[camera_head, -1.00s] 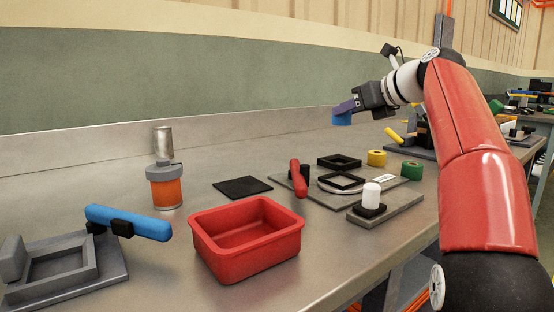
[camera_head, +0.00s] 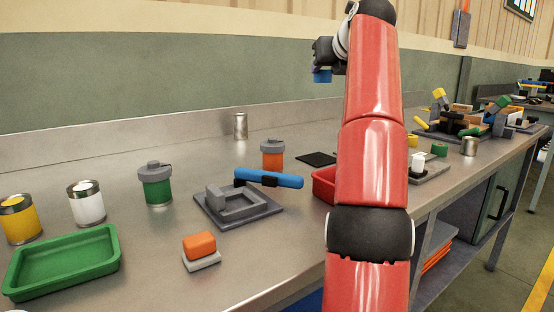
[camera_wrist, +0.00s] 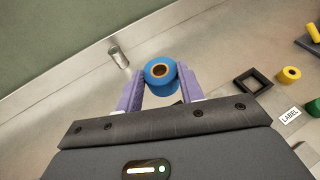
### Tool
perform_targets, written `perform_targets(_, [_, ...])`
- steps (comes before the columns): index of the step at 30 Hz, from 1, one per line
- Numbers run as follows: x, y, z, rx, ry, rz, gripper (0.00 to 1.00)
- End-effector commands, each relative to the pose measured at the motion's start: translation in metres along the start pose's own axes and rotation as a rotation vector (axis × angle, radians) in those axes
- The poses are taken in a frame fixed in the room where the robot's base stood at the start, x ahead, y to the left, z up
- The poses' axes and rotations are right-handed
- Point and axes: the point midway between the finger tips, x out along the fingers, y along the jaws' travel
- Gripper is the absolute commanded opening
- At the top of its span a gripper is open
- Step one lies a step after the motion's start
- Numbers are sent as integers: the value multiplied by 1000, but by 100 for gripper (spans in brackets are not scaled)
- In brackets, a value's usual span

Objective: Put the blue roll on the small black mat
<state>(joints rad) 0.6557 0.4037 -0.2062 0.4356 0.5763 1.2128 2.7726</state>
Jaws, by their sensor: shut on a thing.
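The blue roll (camera_head: 322,76) is held high above the bench, at the top of the head view. In the wrist view the roll (camera_wrist: 159,73), with a tan core ring, sits between two purple fingers. My gripper (camera_wrist: 160,86) is shut on it. In the head view my gripper (camera_head: 322,68) is partly hidden by my wrist. The small black mat (camera_head: 317,159) lies flat and bare on the bench, below the roll in the picture and behind the red bin. In the wrist view a dark patch beside the right finger may be the mat.
An orange jar (camera_head: 272,156) stands left of the mat, and a metal can (camera_head: 240,126) further back. A red bin (camera_head: 323,186) is partly hidden by my arm. A black square frame (camera_wrist: 252,82) lies to the right.

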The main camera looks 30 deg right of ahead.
Motion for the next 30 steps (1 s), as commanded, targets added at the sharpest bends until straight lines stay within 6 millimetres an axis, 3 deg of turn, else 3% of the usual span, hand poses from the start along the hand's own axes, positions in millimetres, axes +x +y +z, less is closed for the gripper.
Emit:
perform_targets(7, [1, -6, -8, 10, -2, -14, 16])
perform_targets(14, [12, -5, -34, 9, 1, -13, 16])
perform_targets(18, [20, -4, -56, 8, 1, -14, 16])
perform_targets(24, [44, -6, -113, 7, 0, -16, 16])
perform_targets(30, [57, -5, -144, 6, -1, -15, 16])
